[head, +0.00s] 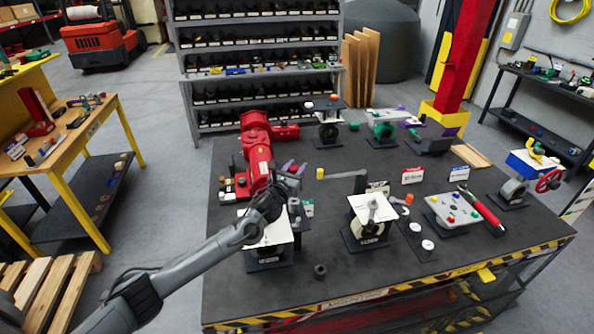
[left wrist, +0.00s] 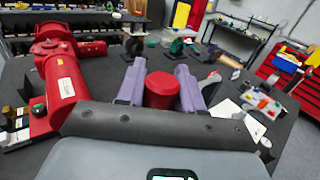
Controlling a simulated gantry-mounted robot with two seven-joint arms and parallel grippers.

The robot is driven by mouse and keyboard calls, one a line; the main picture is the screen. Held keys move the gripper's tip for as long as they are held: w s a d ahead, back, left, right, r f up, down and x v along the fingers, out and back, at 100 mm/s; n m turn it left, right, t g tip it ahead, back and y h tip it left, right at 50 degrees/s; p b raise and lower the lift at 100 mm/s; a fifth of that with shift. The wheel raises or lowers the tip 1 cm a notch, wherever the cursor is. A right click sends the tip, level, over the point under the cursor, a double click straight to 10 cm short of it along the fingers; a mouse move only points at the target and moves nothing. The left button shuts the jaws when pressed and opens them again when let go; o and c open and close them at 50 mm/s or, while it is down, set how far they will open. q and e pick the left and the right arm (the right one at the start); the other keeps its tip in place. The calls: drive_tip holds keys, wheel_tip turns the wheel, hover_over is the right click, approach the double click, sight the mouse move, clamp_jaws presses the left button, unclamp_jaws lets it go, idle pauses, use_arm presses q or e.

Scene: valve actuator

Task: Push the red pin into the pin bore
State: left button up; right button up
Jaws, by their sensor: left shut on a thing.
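My left gripper (left wrist: 160,76) has purple fingers on both sides of a red cylinder, which I take to be the red pin (left wrist: 161,92), and is shut on it. In the head view the left gripper (head: 292,167) is above the table, just right of the big red actuator (head: 256,150). The red actuator also shows at the left of the left wrist view (left wrist: 62,85). My right gripper is not in view.
The dark table (head: 330,285) carries several valve fixtures. A white-topped stand (head: 372,208) is right of my left arm, and a grey panel with buttons (head: 452,212) is farther right. A small dark ring (head: 320,271) lies near the front. The front left of the tabletop is mostly clear.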

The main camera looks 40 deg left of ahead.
use_arm(q)
drive_tip(key=shift+r, duration=0.1)
drive_tip(key=shift+f+b, duration=2.05)
drive_tip(key=shift+f, duration=0.85)
drive_tip(key=shift+f, duration=0.3)
drive_tip(key=shift+f+b, duration=0.8)
drive_tip(key=shift+f, duration=0.25)
drive_tip(key=shift+f+b, duration=0.95)
drive_tip(key=shift+f, duration=0.35)
